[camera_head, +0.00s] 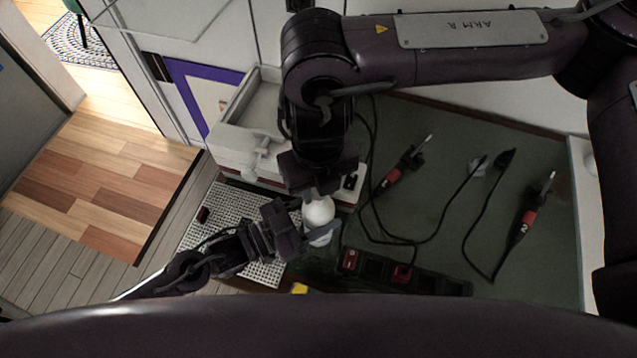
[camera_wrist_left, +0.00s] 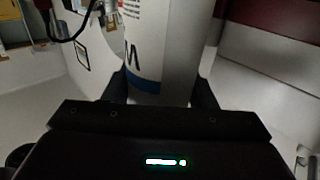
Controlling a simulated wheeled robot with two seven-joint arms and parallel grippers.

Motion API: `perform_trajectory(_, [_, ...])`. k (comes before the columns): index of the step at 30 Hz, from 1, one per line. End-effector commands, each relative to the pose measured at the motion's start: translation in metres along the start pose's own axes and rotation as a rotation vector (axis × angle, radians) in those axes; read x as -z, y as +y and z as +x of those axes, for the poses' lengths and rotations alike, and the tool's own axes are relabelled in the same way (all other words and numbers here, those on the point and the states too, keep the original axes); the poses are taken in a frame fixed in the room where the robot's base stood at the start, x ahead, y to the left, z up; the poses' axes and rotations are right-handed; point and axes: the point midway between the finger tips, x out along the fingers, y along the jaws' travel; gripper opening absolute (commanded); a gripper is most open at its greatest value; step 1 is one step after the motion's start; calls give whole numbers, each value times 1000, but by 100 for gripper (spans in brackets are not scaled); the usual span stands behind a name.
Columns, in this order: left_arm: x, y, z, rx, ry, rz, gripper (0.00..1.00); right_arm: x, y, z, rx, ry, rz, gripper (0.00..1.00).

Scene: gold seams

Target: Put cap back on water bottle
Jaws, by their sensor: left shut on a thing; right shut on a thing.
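A white water bottle (camera_head: 318,213) stands out below the middle of the head view. My left gripper (camera_head: 315,235) comes in from the left and is shut on the bottle's body. In the left wrist view the bottle (camera_wrist_left: 165,45), white with a blue band and dark lettering, sits between the fingers of my left gripper (camera_wrist_left: 163,95). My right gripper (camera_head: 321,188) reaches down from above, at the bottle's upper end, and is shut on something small. The cap cannot be made out; the right fingers hide that spot, so I cannot tell whether it touches the bottle.
A green mat (camera_head: 440,210) carries two red-and-black soldering irons (camera_head: 388,180) (camera_head: 529,215) with loose black cables. A black power strip (camera_head: 405,275) lies near the front. A white perforated board (camera_head: 212,225) and a light grey open box (camera_head: 245,130) are at left.

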Motion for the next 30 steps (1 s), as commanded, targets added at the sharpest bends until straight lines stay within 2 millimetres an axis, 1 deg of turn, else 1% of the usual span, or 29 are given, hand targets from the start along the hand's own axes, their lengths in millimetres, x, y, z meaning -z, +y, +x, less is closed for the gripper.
perform_trajectory(1, [0, 1, 0, -1, 1, 0, 0, 0, 0, 0, -1, -1, 108, 2])
perform_trajectory(3, [0, 1, 0, -1, 1, 0, 0, -1, 0, 0, -2, -1, 268, 2])
perform_trajectory(21, [0, 1, 0, -2, 1, -1, 0, -1, 0, 1, -3, 0, 1623, 2])
perform_trajectory(24, [0, 1, 0, -2, 1, -1, 0, -1, 0, 1, -3, 0, 1788, 2])
perform_trajectory(29, [0, 1, 0, -2, 1, -1, 0, -1, 0, 1, -3, 0, 1785, 2])
perform_trajectory(30, [0, 1, 0, -3, 1, -1, 0, -1, 0, 1, -3, 0, 1785, 35])
